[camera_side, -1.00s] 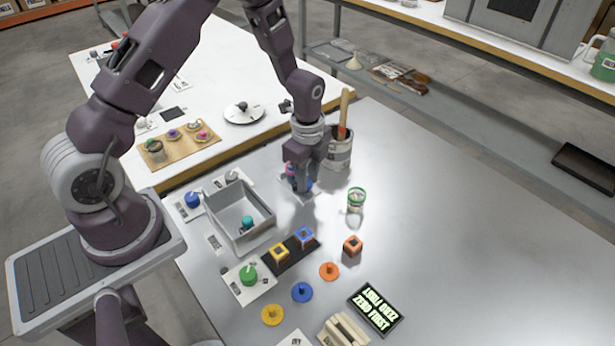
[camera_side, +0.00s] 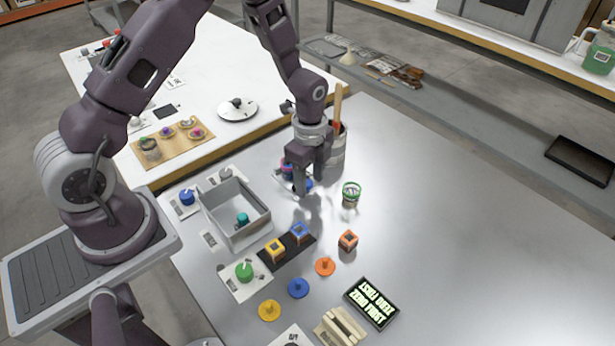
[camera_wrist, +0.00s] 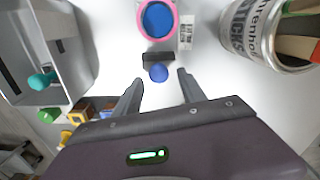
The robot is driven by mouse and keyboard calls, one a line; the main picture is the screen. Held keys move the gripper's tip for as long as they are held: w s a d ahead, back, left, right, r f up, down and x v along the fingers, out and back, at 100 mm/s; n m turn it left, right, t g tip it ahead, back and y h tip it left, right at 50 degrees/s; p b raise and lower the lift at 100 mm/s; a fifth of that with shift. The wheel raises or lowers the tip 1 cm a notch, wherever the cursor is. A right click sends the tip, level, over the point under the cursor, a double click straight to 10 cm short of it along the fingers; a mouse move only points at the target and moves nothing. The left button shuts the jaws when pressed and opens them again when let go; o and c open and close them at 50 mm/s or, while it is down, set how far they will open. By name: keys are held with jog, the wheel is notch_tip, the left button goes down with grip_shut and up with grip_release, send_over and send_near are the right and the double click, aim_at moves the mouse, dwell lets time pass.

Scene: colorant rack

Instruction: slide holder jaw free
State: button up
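The holder shows in the wrist view as a pink ring around a blue disc (camera_wrist: 157,18). What I take for its jaw is a short dark block (camera_wrist: 158,57) with a round blue knob (camera_wrist: 158,73), just below the ring. A small gap seems to separate block and ring; I cannot tell if they are joined. My gripper (camera_wrist: 160,78) is open, one finger on each side of the knob, with space on both sides and nothing held. In the side view my gripper (camera_side: 305,191) points down at the holder (camera_side: 287,170) and partly hides it.
A can of sticks (camera_wrist: 262,30) stands close on the right in the wrist view. A grey open box (camera_side: 234,236) with a teal knob (camera_side: 242,219) lies to the left. A green-rimmed jar (camera_side: 351,194) stands nearby.

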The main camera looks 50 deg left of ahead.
aim_at(309, 184)
jog(key=shift+a, duration=0.1)
notch_tip(309, 184, up, 7)
dwell(0.5)
jog(key=shift+r, duration=0.15)
jog(key=s+r+n+t, duration=0.1)
jog(key=s+r+n, duration=0.3)
jog(key=r, duration=0.5)
jog(key=s+r+n+t, duration=0.25)
jog(key=s+r, duration=0.25)
jog(key=r, duration=0.3)
jog(key=s+d+r+n+t, duration=0.1)
jog(key=s+r+n, duration=0.1)
jog(key=s+n, duration=0.2)
jog(key=s+d+r+n+t, duration=0.1)
jog(key=s+r+n, duration=0.2)
jog(key=s, duration=0.7)
jog(key=shift+s+r+n, duration=0.25)
jog(key=shift+r+n, duration=0.05)
jog(key=shift+n, duration=0.85)
jog(key=shift+d, duration=0.1)
